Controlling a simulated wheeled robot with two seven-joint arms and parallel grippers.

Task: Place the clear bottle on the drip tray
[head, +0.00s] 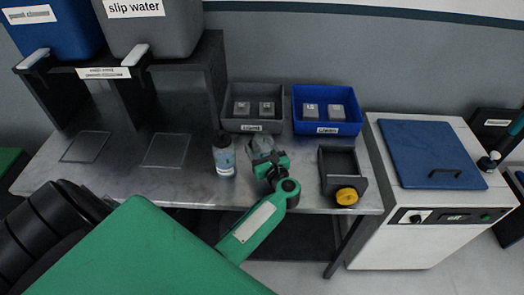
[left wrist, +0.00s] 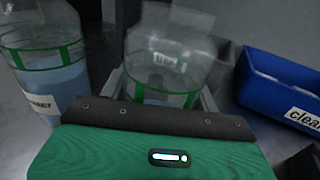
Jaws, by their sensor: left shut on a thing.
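My left gripper (head: 266,160) is over the front of the metal table, shut on the clear bottle (head: 260,146). In the left wrist view the clear bottle (left wrist: 165,62) is see-through, with green bands, between the fingers (left wrist: 160,100). I cannot tell from the head view whether it touches the table. Two thin flat drip trays lie on the table's left part, one at far left (head: 86,147) and one nearer the middle (head: 166,151), both bare. They lie below two jugs, one blue (head: 50,28) and one grey marked "slip water" (head: 150,38). My right gripper is not seen.
A labelled bottle with blue liquid (head: 223,157) stands just left of my gripper, also in the left wrist view (left wrist: 45,75). A grey bin (head: 252,125) and a blue bin (head: 328,127) stand behind. A dark holder with a yellow roll (head: 346,195) is to the right.

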